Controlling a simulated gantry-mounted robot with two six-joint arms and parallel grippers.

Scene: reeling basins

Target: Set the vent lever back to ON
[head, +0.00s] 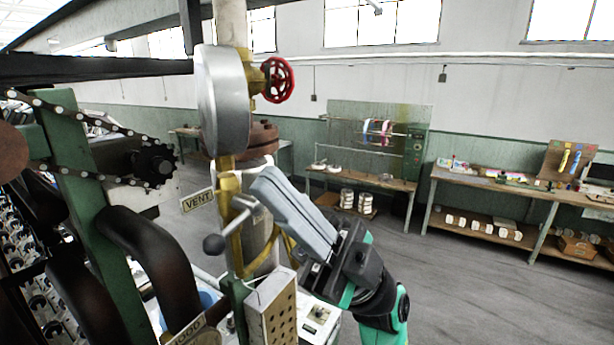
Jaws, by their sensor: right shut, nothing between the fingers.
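The vent lever (213,243) is a grey rod with a dark ball knob. It sticks out to the lower left from the yellow vertical pipe fittings, below a tag (197,200) reading VENT. My right gripper (264,182) reaches in from the lower right. Its long grey fingers are shut with nothing between them, and their tips are beside the upper end of the lever and the pipe. I cannot tell whether they touch the lever. No ON mark is readable. My left gripper is not in view.
A red handwheel (277,80) and a round metal gauge housing (221,100) are above. A perforated metal box (272,312) stands below the fingers. Thick dark curved tubes (150,255) and a chain drive (110,125) crowd the left. Benches (490,183) stand far right; the floor between is open.

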